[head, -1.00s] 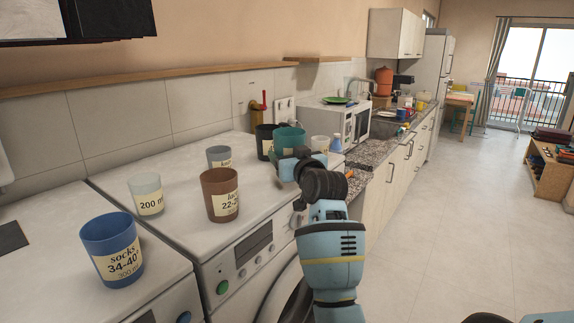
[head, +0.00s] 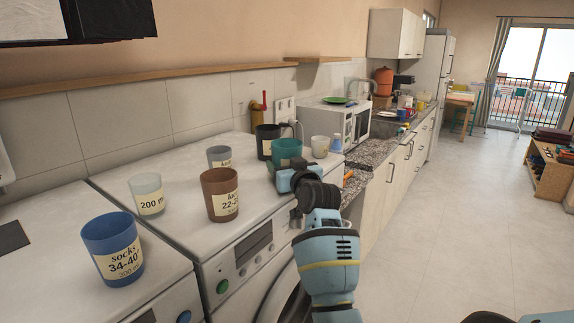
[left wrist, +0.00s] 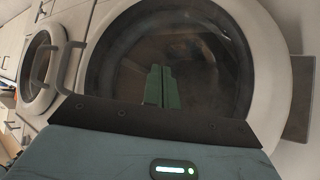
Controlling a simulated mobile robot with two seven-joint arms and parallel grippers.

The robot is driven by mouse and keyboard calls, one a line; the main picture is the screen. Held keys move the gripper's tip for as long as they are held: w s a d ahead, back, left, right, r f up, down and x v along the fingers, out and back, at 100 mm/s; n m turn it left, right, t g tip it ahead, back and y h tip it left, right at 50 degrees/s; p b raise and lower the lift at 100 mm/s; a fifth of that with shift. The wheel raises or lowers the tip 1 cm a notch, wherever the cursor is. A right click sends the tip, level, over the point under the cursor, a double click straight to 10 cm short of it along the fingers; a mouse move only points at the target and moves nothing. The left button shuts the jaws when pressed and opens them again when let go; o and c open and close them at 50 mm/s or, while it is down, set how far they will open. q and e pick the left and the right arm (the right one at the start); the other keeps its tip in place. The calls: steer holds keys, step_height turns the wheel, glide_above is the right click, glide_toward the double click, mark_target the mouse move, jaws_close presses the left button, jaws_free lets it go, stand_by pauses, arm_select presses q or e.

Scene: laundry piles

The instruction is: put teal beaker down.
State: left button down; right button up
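The teal beaker (head: 287,148) is upright at the far right part of the washing machine top (head: 180,242), in front of the black beaker. My right gripper (head: 285,178) is at its near side and appears shut on it; the fingertips are mostly hidden. The beaker's base is partly hidden by the gripper, so I cannot tell whether it touches the top. My left gripper (left wrist: 161,87) is outside the head view. In the left wrist view it is shut and empty, before a round washer door (left wrist: 215,60).
Nearby stand a black beaker (head: 266,142), a white mug (head: 320,147), a grey beaker (head: 219,156), a brown beaker (head: 221,196), a pale beaker (head: 148,194) and a blue beaker (head: 112,248). A microwave (head: 337,118) is behind. The machine top between the grey and teal beakers is clear.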

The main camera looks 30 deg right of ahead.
steer(key=o, duration=1)
steer(key=shift+c, duration=0.2)
steer(key=shift+o, duration=0.4)
steer(key=s+a, duration=0.2)
steer(key=s, duration=0.5)
steer(key=shift+s, duration=0.3)
